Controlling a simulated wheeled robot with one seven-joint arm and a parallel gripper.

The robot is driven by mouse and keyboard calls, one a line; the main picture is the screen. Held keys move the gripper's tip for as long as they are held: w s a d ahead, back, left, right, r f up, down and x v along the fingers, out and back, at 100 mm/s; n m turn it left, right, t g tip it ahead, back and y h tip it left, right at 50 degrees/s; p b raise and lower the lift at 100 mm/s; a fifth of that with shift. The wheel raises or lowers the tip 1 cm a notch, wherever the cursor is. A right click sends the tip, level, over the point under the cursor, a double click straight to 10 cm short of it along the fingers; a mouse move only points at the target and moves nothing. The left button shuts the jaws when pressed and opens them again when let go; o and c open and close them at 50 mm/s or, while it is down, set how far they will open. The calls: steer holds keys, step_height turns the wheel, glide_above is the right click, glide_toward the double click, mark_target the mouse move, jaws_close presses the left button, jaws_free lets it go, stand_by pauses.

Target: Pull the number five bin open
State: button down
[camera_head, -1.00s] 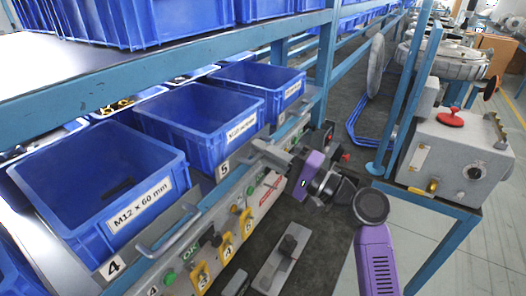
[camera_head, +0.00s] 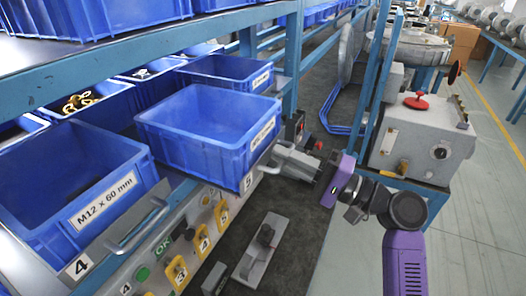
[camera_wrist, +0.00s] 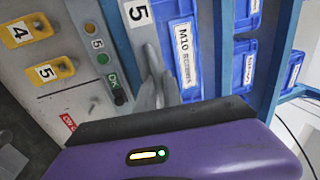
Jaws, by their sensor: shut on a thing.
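The number five bin (camera_head: 178,148) is a blue open-top bin with a white label and a "5" tag (camera_head: 248,181) at its lower front. It sticks out from the shelf, further than its neighbours. My gripper (camera_head: 274,160) is at its front, shut on the grey bin handle (camera_wrist: 153,88). The wrist view shows the "5" tag (camera_wrist: 137,12) and the bin's M10 label (camera_wrist: 185,55) just beyond the handle. The fingertips are mostly hidden by the purple gripper body there.
The number four bin (camera_head: 40,205), labelled M12 x 60 mm, sits at the left. Another blue bin (camera_head: 215,68) stands beyond bin five. A blue shelf post (camera_head: 291,65) rises behind. A grey control box (camera_head: 415,145) with a red knob stands on the right. A grey pedal-like device (camera_head: 260,250) lies below.

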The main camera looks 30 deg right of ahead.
steer(key=shift+r+v, duration=0.1)
steer(key=shift+v, duration=0.55)
steer(key=shift+r+v, duration=0.15)
steer(key=shift+v, duration=0.5)
steer(key=c, duration=1.8)
jaws_free()
steer(key=shift+o, duration=0.2)
steer(key=b+v, duration=0.2)
steer(key=v, duration=0.6)
